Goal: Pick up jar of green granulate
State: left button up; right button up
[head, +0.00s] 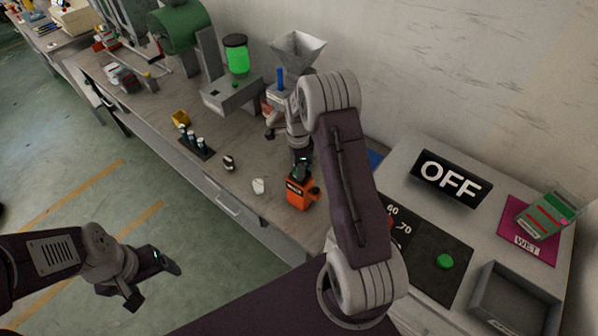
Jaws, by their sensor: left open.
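A bright green cylinder with a dark cap (237,55), which looks like the jar of green granulate, stands upright on a grey block-shaped machine on the workbench. My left gripper (154,280) is open and empty over the floor at the lower left, well away from the jar. My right gripper (300,174) is over the bench, nearer to me than the jar and right of it. It points down at an orange box-shaped thing (299,195) with a dark label. Its fingertips are partly hidden, and I cannot tell whether they grip it.
A grey funnel (298,47) stands right of the jar, and a green machine (180,27) left. An OFF sign (451,180) and grey tray (514,298) are right.

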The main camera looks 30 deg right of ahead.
jog(key=shift+s, duration=0.1)
grip_shut()
jog(key=shift+w+r, duration=0.2)
jog(key=shift+r, duration=0.3)
notch_tip(320, 180, up, 3)
jog(key=shift+f+b, duration=0.1)
jog(key=shift+b, duration=0.65)
jog(key=s+d+r+b, duration=0.2)
jog(key=s+d+r, duration=0.4)
jog(key=s, duration=0.4)
jog(key=shift+d+r+b, duration=0.25)
jog(key=shift+r+b, duration=0.1)
jog(key=shift+r, duration=0.3)
